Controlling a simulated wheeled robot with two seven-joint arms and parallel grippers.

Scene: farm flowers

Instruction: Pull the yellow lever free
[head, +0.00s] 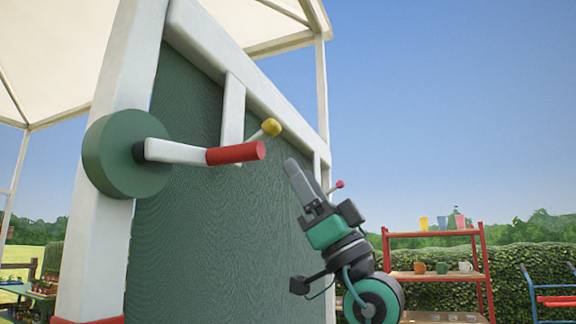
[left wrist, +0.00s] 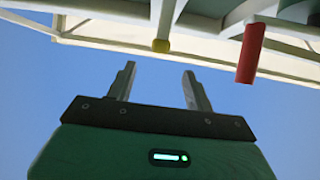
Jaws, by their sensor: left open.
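The yellow lever (head: 271,127) is a short white rod with a yellow knob, set on the white frame of the dark green wall panel in the head view. Its knob also shows in the left wrist view (left wrist: 160,46), above and between the fingertips. My left gripper (head: 291,163) points up and sits below and to the right of the knob in the head view, apart from it. In the left wrist view its two fingers (left wrist: 158,80) are spread with only sky between them. My right gripper is not in view.
A crank with a red handle (head: 235,153) on a green disc (head: 125,155) juts out close left of the lever. A pink-knobbed lever (head: 339,184) is behind my gripper. A red shelf (head: 430,233) with cups stands at the right. Open sky lies right of the wall.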

